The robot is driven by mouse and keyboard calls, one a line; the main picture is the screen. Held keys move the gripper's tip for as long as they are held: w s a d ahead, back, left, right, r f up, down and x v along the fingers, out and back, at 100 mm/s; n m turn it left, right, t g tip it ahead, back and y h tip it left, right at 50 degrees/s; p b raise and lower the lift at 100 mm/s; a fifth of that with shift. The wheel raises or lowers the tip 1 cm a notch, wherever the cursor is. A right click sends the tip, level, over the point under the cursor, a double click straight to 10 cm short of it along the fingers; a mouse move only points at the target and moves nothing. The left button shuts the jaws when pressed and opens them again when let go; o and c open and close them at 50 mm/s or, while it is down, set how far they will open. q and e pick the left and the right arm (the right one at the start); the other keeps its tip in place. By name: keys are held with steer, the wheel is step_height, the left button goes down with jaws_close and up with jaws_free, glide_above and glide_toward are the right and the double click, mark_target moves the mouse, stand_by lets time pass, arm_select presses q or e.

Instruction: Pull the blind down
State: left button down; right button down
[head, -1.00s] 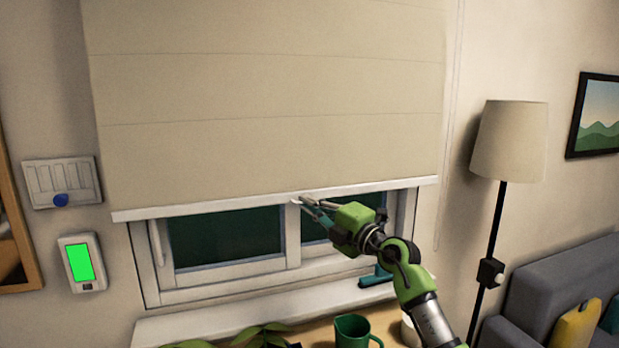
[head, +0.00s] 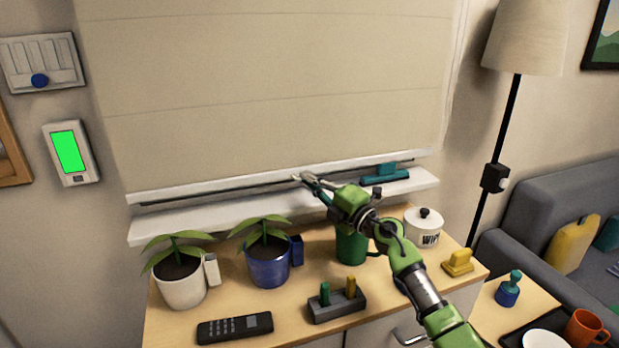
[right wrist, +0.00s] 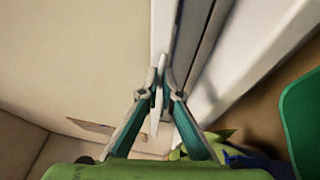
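The beige blind (head: 280,95) hangs over nearly the whole window in the head view. Its white bottom bar (head: 220,185) is just above the white sill, with a thin dark gap below it. My right gripper (head: 304,179) is at the middle of this bar. In the right wrist view its two fingers (right wrist: 158,98) are closed on a thin white pull tab (right wrist: 155,125) at the bar's edge. The blind's cloth fills the left of that view. My left gripper is not in view.
The white sill (head: 180,221) holds a teal tool (head: 385,176) at its right. Below, a wooden cabinet top carries two potted plants (head: 180,279), a green mug (head: 350,247), a white jar (head: 424,229) and a black remote (head: 235,328). A floor lamp (head: 524,40) stands right.

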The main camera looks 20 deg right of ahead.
steer(key=shift+a+f, duration=0.1)
steer(key=shift+f, duration=0.35)
steer(key=c, duration=2.2)
jaws_free()
steer(key=shift+c, duration=0.2)
steer(key=shift+r, duration=0.1)
steer(key=shift+s, duration=0.1)
steer(key=v, duration=1.2)
